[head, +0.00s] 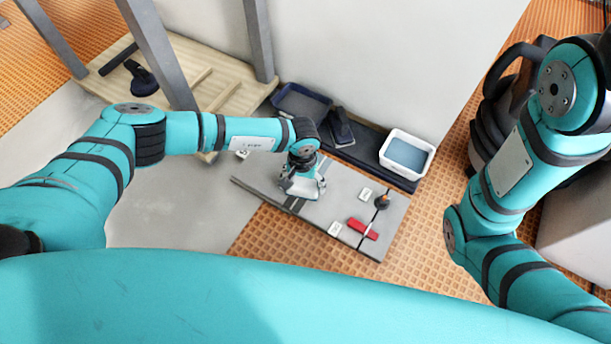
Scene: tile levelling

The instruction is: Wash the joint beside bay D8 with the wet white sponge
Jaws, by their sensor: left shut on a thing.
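My left gripper (303,186) is low over the grey tiled slab (335,190), at a dark joint line that crosses it. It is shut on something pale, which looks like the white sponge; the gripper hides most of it. I cannot tell whether it touches the slab. Small white labels (365,194) lie on the slab, but their writing is too small to read, so I cannot pick out bay D8. My right arm shows at the right, but its gripper is out of view.
A red block (362,228) and a dark round knob (382,202) stand on the slab's right part. Behind it are a white tub of bluish water (407,155), a dark tray (301,102) and a dark tool (340,127). A wooden pallet (190,85) lies at the back left.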

